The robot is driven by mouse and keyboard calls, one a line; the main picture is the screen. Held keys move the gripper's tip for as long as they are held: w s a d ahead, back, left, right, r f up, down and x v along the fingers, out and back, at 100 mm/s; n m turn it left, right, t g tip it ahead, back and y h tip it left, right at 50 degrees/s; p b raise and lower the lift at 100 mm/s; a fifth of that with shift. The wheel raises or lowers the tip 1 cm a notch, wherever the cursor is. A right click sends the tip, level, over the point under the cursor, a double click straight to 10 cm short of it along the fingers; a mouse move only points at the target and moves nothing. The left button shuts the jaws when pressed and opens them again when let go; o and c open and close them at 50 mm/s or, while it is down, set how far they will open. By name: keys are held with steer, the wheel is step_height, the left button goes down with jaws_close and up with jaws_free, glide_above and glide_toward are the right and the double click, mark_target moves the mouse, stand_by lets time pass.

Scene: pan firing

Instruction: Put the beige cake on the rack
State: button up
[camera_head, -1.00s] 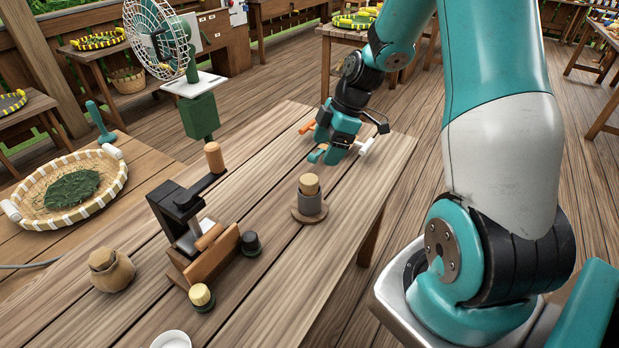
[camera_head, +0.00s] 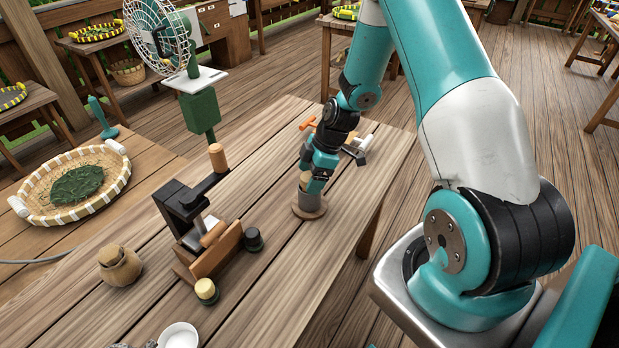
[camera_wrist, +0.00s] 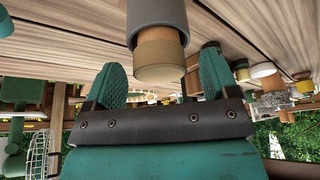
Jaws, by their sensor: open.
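The beige cake (camera_head: 304,178) is a short cylinder in the top of a grey cup (camera_head: 308,201), which stands upright on a round wooden base. My gripper (camera_head: 314,180) is at the cup's top and partly hides it. In the wrist view, the cake (camera_wrist: 160,55) shows between the two green fingers of my gripper (camera_wrist: 162,78), with gaps on both sides. The gripper is open. A wooden slatted holder (camera_head: 215,255) beside the black press may be the rack; I cannot tell for sure.
The black press (camera_head: 178,210) with an upright wooden handle stands left of the cup. A dark-lidded pot (camera_head: 253,239), a yellow-topped pot (camera_head: 206,290), a round jar (camera_head: 120,265) and a white bowl (camera_head: 178,337) stand nearby. The table's right front is clear.

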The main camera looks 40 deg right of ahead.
steer(key=c, duration=1.1)
